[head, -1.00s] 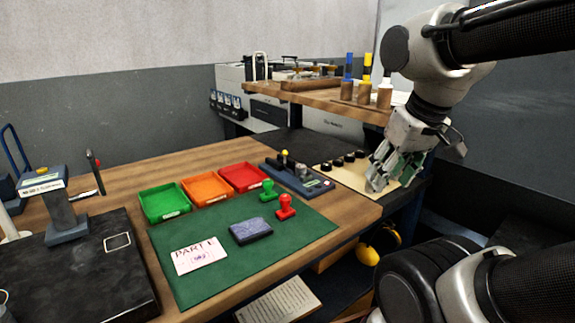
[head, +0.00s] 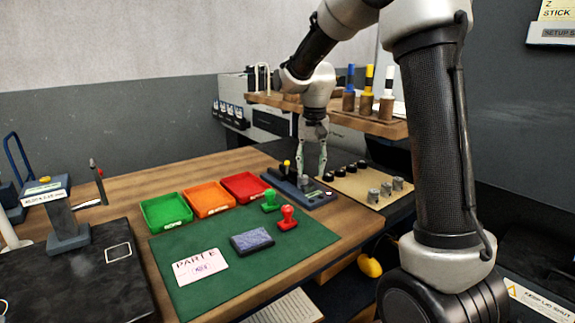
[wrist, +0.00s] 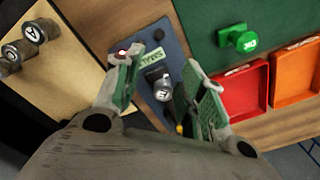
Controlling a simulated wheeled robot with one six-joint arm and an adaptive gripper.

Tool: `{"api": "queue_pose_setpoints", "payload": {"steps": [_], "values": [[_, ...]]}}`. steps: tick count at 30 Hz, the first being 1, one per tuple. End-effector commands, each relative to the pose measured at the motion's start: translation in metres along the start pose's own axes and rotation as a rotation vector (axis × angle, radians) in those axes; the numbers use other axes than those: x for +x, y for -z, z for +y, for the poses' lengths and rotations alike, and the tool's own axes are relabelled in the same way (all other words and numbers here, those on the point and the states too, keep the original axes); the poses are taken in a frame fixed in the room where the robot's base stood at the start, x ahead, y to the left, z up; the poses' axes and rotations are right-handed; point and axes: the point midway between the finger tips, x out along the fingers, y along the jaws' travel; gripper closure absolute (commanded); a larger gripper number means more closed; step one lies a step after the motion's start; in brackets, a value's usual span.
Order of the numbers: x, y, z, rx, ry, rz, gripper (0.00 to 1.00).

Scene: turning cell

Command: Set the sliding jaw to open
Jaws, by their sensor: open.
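A dark blue fixture (head: 318,201) lies on the bench behind the green mat; its blue base also shows in the wrist view (wrist: 176,45). It carries a silver metal piece (wrist: 157,82), a green label (wrist: 150,57) and a yellow-tipped lever (head: 287,164). Which piece is the sliding jaw, and its exact position, I cannot tell. My gripper (head: 312,172) points down over the fixture's right part. In the wrist view its open fingers (wrist: 160,60) stand on either side of the silver piece, with nothing clearly held. Part of the fixture is hidden behind the right finger.
Green (head: 166,212), orange (head: 209,198) and red (head: 245,187) trays stand left of the fixture. Green (head: 270,201) and red (head: 288,217) stamps stand in front. A tan board (head: 350,187) with dark knobs and metal cylinders lies to the right. A raised shelf (head: 277,101) is close behind.

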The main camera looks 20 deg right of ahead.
Motion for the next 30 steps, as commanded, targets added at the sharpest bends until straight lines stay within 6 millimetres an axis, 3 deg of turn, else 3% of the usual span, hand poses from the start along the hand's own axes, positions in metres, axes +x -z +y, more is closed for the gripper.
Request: {"api": "queue_pose_setpoints", "payload": {"steps": [3,5,8,10,15,20,30], "values": [[0.020,0.048,-0.034,0.220,0.009,0.010,0.60],[0.023,0.070,-0.049,0.350,0.024,0.026,0.60],[0.013,0.098,-0.066,0.551,0.065,0.058,0.60],[-0.004,0.111,-0.074,0.678,0.103,0.082,0.60],[-0.012,0.117,-0.077,0.919,0.132,0.081,0.60],[-0.006,0.117,-0.077,1.003,0.135,0.075,0.60],[0.047,0.123,-0.081,1.002,0.133,0.075,0.60]]}}
